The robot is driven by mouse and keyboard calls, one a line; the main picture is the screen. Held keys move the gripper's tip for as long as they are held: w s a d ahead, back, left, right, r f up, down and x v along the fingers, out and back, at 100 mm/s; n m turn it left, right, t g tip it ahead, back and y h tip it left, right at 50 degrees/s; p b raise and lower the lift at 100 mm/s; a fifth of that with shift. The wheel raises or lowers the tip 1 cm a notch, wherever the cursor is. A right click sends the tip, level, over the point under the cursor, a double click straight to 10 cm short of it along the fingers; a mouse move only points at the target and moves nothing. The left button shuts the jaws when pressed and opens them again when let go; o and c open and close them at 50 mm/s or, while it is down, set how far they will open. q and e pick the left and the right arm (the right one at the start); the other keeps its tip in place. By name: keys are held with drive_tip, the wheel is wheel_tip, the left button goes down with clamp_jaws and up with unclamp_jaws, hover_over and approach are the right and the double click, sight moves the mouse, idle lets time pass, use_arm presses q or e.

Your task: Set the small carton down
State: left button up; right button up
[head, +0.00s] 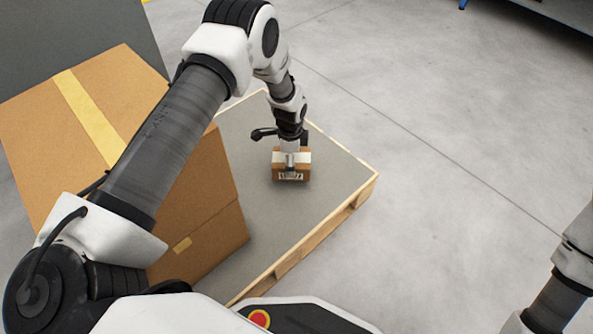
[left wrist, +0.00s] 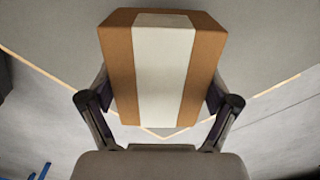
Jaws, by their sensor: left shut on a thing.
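The small carton (head: 291,172) is brown with a pale band across it, and it is at the far part of the pallet's grey top (head: 258,215) in the head view. My left gripper (head: 290,152) comes down on it from above and is shut on it. In the left wrist view the carton (left wrist: 163,68) is between the two fingers of the left gripper (left wrist: 160,105), one on each side. I cannot tell whether the carton's underside touches the pallet top. My right gripper is out of view; only part of the right arm shows at the lower right.
A large brown box (head: 215,215) with yellow tape stands on the pallet to the left of the small carton, partly behind my left arm. The pallet's wooden edge (head: 345,205) runs along the right. Grey floor (head: 450,200) beyond it is clear. A dark shelf (head: 560,15) is at the top right.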

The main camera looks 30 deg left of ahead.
sight(297, 156)
use_arm(q)
drive_tip(key=shift+w+d+f+b, duration=0.3)
drive_tip(key=shift+w+d+b, duration=0.35)
drive_tip(key=shift+d, duration=0.25)
wheel_tip(297, 156, down, 3)
drive_tip(key=shift+a+f+b, duration=0.1)
drive_tip(key=shift+f+b, duration=0.1)
drive_tip(key=shift+b, duration=0.95)
drive_tip(key=shift+r, duration=0.25)
drive_tip(key=shift+c, duration=0.8)
drive_tip(key=shift+f, duration=0.2)
drive_tip(key=o, duration=1.5)
drive_tip(key=shift+s, duration=0.1)
wheel_tip(297, 156, up, 12)
drive_tip(key=p, duration=0.7)
drive_tip(key=shift+r, duration=0.2)
